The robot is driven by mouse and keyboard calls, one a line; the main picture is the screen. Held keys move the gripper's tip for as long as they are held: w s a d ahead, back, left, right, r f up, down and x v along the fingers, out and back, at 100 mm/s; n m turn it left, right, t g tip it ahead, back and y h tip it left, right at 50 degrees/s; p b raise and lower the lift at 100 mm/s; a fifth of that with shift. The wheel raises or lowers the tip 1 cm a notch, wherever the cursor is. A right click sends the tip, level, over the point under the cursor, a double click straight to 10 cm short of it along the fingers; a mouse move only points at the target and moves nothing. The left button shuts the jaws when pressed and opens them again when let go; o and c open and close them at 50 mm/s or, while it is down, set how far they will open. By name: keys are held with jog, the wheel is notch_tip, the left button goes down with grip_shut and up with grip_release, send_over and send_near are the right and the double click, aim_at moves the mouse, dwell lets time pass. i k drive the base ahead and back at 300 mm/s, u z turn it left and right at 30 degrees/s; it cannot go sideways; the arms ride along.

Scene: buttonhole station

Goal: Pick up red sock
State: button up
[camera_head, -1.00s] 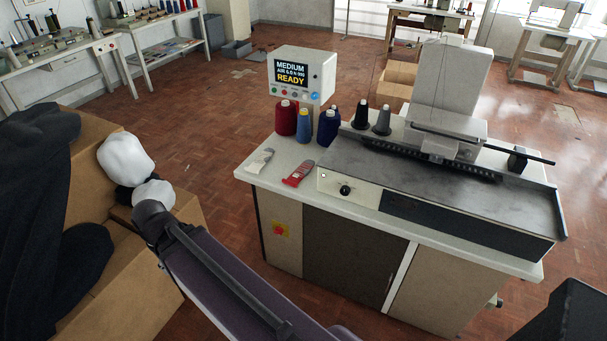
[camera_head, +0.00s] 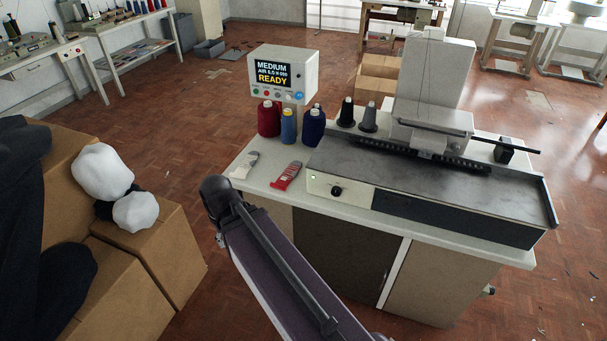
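The red sock (camera_head: 287,176) lies flat near the front left of the machine table's white top (camera_head: 256,192). It is red with a pale grey end toward the back. Nothing touches it from above. My arm reaches in from the bottom, and its dark upper joint (camera_head: 216,188) shows left of the table. My gripper is not visible, so its opening and anything in it cannot be seen.
A pale grey sock-like piece (camera_head: 243,165) lies left of the red sock. Thread cones, including a red one (camera_head: 269,119), and a display box (camera_head: 284,75) stand behind. The buttonhole machine (camera_head: 430,185) is at right. Cardboard boxes (camera_head: 170,250) with white bundles (camera_head: 103,170) stand left.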

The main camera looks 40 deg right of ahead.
aim_at(291, 172)
jog(key=z, duration=0.75)
jog(key=i, duration=0.55)
jog(key=k, duration=0.6)
jog(key=u, duration=0.05)
